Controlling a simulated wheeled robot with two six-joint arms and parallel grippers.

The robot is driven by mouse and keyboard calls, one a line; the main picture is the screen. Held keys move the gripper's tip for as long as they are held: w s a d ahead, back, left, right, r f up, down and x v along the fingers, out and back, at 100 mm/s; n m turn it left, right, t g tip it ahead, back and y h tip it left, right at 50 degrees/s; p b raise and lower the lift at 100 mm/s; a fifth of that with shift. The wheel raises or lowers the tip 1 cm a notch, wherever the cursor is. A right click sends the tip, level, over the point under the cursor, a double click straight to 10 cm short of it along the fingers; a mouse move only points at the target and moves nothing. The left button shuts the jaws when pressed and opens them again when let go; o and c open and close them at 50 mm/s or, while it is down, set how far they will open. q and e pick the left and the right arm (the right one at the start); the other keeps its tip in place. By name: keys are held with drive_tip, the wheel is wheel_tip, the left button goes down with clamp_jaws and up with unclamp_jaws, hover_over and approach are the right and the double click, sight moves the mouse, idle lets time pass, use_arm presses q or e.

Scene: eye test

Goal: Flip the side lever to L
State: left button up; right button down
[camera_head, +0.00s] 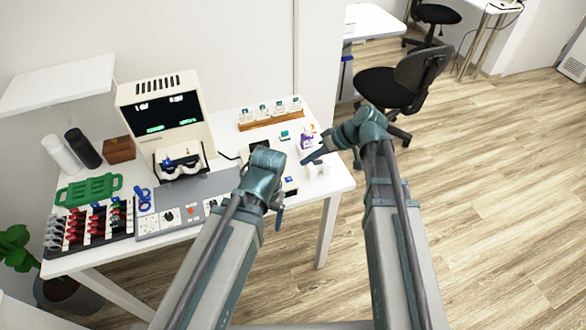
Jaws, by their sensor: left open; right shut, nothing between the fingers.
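The cream eye tester (133,96) stands at the back of the white table, with a dark screen showing green marks. A white eyepiece part (177,168) with small blue pieces sits at its front. I cannot make out which piece is the side lever, or its L mark. My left gripper (279,212) is over the table's front edge, right of and apart from the tester; its fingers are small and partly hidden by its wrist. My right gripper (314,156) is shut and empty, pointing left above the table's right end, beside a small white object (317,169).
A grey control panel (182,215) lies in front of the tester. A chair (395,88) is behind, right.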

sight(288, 179)
drive_tip(key=b+x, duration=0.6)
drive_tip(key=x, duration=0.2)
drive_tip(key=shift+d+f, duration=0.1)
drive_tip(key=shift+b+x, duration=0.55)
drive_tip(key=shift+x, duration=0.4)
drive_tip(key=shift+r, duration=0.2)
drive_tip(key=shift+a+r+h+p, duration=0.2)
drive_tip(key=shift+a+h+p, duration=0.1)
drive_tip(key=shift+p, duration=0.3)
